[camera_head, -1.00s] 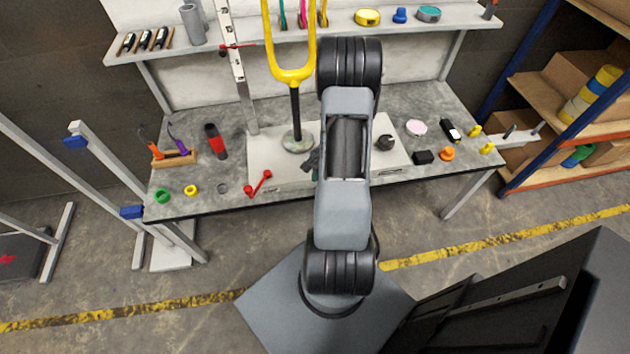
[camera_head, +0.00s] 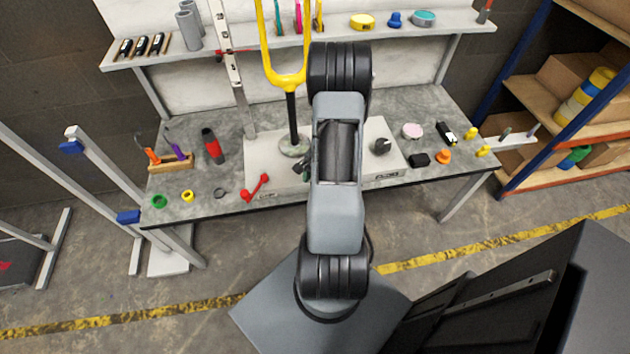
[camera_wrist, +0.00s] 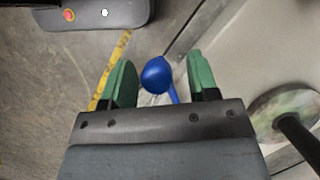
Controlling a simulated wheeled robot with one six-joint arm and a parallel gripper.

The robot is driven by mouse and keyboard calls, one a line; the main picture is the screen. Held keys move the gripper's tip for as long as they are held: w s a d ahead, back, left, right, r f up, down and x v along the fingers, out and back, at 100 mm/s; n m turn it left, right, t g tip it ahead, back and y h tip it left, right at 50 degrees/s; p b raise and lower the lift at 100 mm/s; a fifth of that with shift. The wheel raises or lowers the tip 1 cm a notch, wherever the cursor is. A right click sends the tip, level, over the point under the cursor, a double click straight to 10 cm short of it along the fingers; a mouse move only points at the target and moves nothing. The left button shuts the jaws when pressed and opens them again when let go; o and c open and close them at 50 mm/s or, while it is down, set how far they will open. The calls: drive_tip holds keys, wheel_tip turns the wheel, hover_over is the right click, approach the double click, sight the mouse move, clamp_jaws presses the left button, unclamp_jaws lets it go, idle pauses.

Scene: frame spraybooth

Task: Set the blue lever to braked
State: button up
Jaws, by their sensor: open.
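The blue lever (camera_wrist: 157,75) shows in the wrist view as a round blue knob on a thin blue stem. The knob lies between the two green finger pads of my gripper (camera_wrist: 161,82), with visible gaps on both sides. My gripper is open. The stem runs down behind the gripper body, so its lower end is hidden. In the head view my arm covers the lever, and its setting cannot be read.
A yellow fork (camera_head: 287,77) on a dark pole with a round base (camera_head: 294,147) stands left of my arm. The workbench (camera_head: 185,212) holds a red double-ended handle (camera_head: 255,188), a black knob (camera_head: 380,146) and small parts. A shelf (camera_head: 430,32) runs behind.

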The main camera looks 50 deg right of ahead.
drive_tip(key=v, duration=1.3)
drive_tip(key=shift+d+r+p, duration=0.2)
drive_tip(key=shift+r+p, duration=0.2)
drive_tip(key=shift+p, duration=0.05)
